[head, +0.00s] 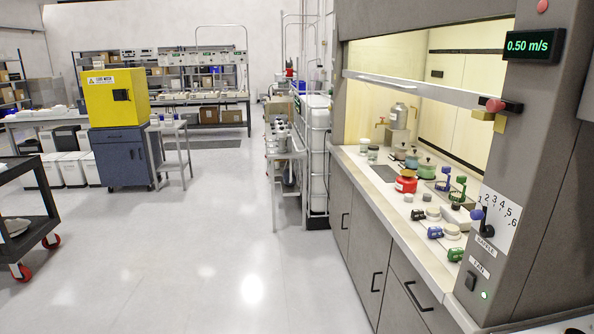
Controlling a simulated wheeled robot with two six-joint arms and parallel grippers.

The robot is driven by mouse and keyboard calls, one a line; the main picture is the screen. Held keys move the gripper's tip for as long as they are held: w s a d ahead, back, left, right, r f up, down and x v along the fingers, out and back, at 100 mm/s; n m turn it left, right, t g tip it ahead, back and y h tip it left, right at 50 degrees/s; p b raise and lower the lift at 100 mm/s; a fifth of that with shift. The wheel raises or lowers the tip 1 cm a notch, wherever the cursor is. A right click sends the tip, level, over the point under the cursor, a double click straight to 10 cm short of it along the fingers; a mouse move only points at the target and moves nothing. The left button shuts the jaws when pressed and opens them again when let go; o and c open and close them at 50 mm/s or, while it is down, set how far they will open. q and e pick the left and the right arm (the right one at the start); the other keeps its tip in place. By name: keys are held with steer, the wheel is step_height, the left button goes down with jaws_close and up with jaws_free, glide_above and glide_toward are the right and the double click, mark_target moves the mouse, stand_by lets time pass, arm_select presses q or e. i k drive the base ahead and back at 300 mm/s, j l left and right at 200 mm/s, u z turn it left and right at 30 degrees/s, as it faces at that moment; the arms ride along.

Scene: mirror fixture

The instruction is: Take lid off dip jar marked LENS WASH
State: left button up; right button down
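Several small dip jars with dark-knobbed lids stand on the fume hood's worktop at the right of the head view. One is a red jar (406,184) with a pale label, nearest the front edge. Behind it are a green jar (427,169), another greenish jar (411,160) and a grey-brown jar (399,154). Their lids appear to be on. The labels are too small to read, so I cannot tell which one is marked LENS WASH. Neither of my grippers is in view.
The hood's glass sash (440,92) is raised above the worktop (375,180). Clear jars (372,154), a metal canister (398,116) and blue and green-handled items (435,232) share the worktop. A yellow cabinet (113,97) stands at left. The floor (200,250) before the hood is clear.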

mark_target(403, 146)
steer(key=i+z, duration=0.15)
steer(key=z, duration=0.4)
steer(key=i+j+z, duration=0.35)
steer(key=i, duration=0.3)
steer(key=i+j+z, duration=0.35)
steer(key=i+j, duration=0.2)
steer(key=i+j+z, duration=0.1)
steer(key=i+j, duration=1.6)
